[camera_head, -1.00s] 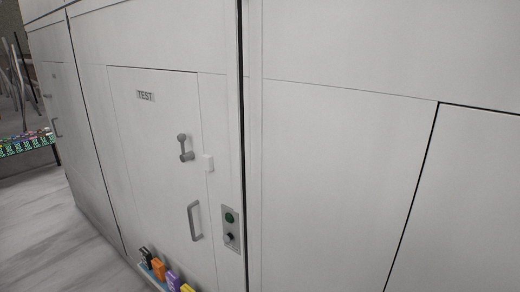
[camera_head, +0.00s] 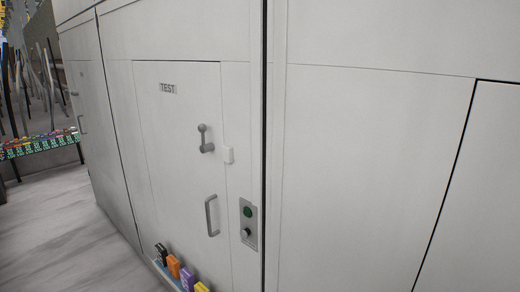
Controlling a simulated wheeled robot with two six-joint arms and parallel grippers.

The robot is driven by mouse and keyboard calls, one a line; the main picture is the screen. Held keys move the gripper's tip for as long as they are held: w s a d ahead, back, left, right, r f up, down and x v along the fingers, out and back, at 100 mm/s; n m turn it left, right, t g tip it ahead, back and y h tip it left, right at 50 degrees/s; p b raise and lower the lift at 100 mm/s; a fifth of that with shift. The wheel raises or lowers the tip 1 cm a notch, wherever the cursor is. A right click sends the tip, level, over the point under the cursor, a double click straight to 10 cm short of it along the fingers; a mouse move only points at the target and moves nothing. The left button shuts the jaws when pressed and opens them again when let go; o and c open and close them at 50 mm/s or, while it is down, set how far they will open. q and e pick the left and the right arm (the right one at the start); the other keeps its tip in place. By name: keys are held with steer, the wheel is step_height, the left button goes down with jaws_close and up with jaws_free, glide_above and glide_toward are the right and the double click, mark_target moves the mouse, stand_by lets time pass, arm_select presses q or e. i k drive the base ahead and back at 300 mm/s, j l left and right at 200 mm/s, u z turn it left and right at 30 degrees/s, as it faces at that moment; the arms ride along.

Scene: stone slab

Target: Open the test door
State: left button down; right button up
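The test door (camera_head: 172,145) is a white panel with a "TEST" label (camera_head: 167,88) near its top, left of centre in the head view. It looks shut, flush with the white wall around it. A grey lever latch (camera_head: 205,138) is on its right half, with a small white block (camera_head: 228,155) beside it at the door's right edge. A grey pull handle (camera_head: 211,215) is lower down. Neither of my grippers is in view.
A control plate (camera_head: 248,224) with a green button and a dark knob is right of the door. Several coloured items (camera_head: 181,272) stand on a low ledge below it. Another panel with a handle (camera_head: 81,124) and a stand of colourful items (camera_head: 42,146) are farther left. Grey floor (camera_head: 55,225) is clear.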

mark_target(190, 186)
steer(key=i+j, duration=0.15)
steer(key=j, duration=0.15)
steer(key=i+j, duration=0.15)
steer(key=j, duration=0.2)
steer(key=i+j+z, duration=0.1)
steer(key=j, duration=0.2)
steer(key=i+j, duration=0.2)
steer(key=j, duration=0.15)
steer(key=i+j, duration=0.1)
steer(key=j, duration=0.25)
steer(key=i+j+z, duration=0.1)
steer(key=j, duration=0.2)
steer(key=i, duration=0.05)
